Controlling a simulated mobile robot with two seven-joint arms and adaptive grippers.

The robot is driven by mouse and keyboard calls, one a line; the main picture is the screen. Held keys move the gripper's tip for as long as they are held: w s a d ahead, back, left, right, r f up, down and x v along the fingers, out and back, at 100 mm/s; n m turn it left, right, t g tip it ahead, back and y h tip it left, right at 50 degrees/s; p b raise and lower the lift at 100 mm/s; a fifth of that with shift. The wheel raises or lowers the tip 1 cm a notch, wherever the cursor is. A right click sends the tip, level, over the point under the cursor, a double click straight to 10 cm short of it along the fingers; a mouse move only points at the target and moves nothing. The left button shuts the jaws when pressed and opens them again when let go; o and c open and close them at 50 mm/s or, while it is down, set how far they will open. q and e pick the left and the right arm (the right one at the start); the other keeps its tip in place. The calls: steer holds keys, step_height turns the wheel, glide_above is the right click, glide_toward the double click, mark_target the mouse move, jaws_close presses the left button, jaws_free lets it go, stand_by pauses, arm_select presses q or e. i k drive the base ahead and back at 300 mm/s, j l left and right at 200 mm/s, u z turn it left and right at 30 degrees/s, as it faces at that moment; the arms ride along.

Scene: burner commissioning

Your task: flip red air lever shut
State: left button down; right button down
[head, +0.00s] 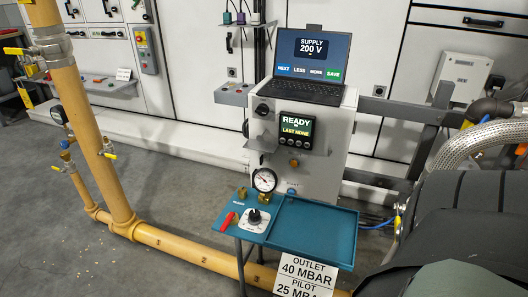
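A red lever (227,222) sits at the left edge of a small teal panel (243,234) in the head view. It lies slanted, its upper end to the right. I cannot tell from this view whether that position is open or shut. Beside it are a black knob on a white dial plate (254,217) and a round pressure gauge (264,180) above. Neither my left nor my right gripper is in view.
A teal tray (315,228) adjoins the panel, with a pressure label (306,279) below. Behind stands a white control cabinet (319,160) carrying a laptop (310,68). Yellow pipes (88,130) run on the left. A large dark grey body (465,215) fills the lower right.

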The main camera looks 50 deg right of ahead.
mark_target(232, 216)
steer(key=z, duration=1.15)
steer(key=k+l+u, duration=0.1)
steer(key=k, duration=0.15)
